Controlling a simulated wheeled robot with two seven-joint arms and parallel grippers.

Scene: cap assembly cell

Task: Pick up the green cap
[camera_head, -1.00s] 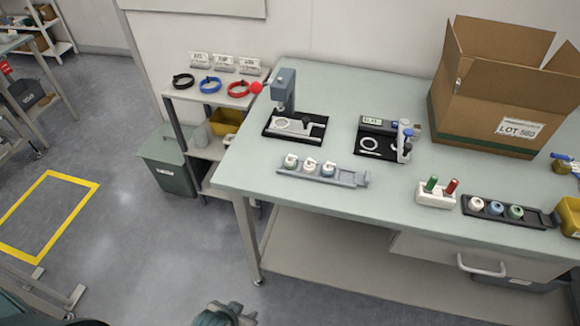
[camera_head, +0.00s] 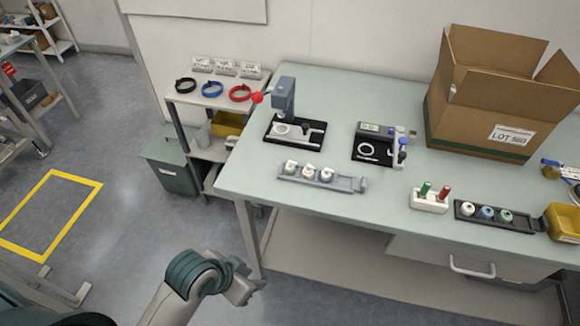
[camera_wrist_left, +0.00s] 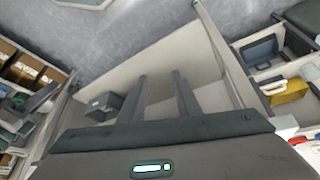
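A taller green piece (camera_head: 425,188) stands in a white block (camera_head: 428,204) beside a red one (camera_head: 444,193). My left gripper (camera_head: 250,286) is in front of the bench, far from these. In the left wrist view its two fingers (camera_wrist_left: 160,95) are apart with nothing between them. My right gripper is not in view.
The bench (camera_head: 300,215) has an edge between my left gripper and the trays. A grey tray (camera_head: 345,183) holds several small capped pieces. A press (camera_head: 283,105), a black device (camera_head: 373,143), a cardboard box (camera_head: 475,120) and a yellow bin (camera_head: 563,222) also stand there.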

